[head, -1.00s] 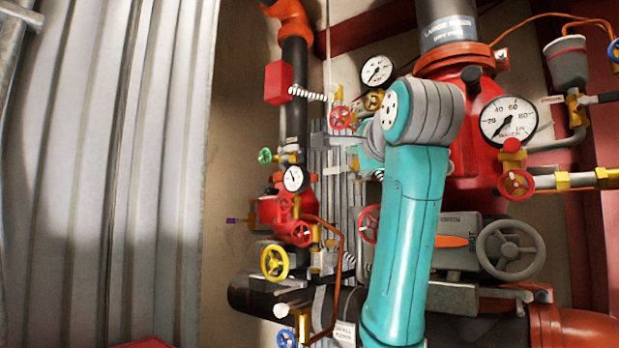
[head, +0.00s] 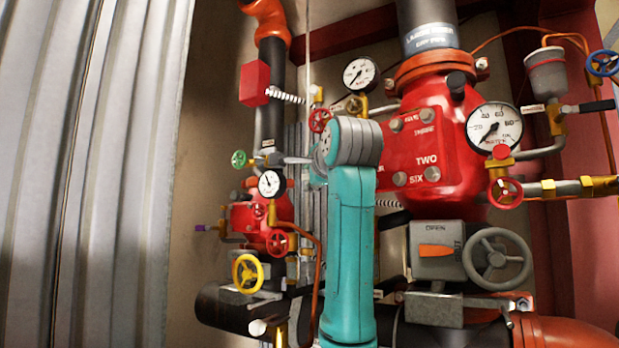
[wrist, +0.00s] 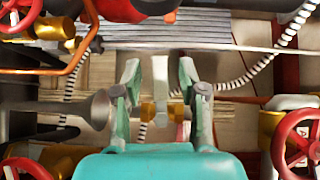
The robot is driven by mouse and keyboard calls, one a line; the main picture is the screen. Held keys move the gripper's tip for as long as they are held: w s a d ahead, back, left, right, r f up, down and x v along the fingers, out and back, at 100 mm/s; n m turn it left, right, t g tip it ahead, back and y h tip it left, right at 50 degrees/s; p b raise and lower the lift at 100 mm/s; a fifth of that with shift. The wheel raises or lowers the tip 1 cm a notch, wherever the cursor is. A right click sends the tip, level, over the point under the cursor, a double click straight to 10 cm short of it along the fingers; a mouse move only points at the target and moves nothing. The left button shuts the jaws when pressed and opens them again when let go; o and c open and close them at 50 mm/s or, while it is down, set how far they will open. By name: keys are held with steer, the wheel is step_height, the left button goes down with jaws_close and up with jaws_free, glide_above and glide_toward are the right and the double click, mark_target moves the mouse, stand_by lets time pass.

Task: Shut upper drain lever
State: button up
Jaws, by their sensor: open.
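In the wrist view my gripper (wrist: 160,72) is open, its two green-grey fingers apart. A pale flat strip (wrist: 160,80), which may be the upper drain lever, stands between the fingers, with brass-coloured pieces (wrist: 147,112) below it. I cannot tell whether either finger touches it. In the head view my teal arm reaches in front of the pipework, and my gripper is mostly hidden behind my wrist joint, near the small pipework left of the red valve body (head: 415,150). No lever there can be named with certainty.
A green handwheel (head: 239,159), a small gauge (head: 271,183) and a yellow handwheel (head: 248,273) lie left of my arm. A large grey handwheel (head: 497,259) is at right. In the wrist view a grey cone-shaped part (wrist: 85,112) lies close left of the fingers.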

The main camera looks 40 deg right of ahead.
steer(key=shift+w+d, duration=0.25)
steer(key=shift+w, duration=0.25)
jaws_close()
steer(key=shift+r+m, duration=0.15)
steer(key=shift+m, duration=0.15)
jaws_free()
steer(key=shift+s, duration=0.1)
steer(key=v, duration=1.1)
steer(key=shift+s+a+f, duration=0.25)
steer(key=shift+s+f, duration=0.05)
steer(key=shift+s, duration=0.05)
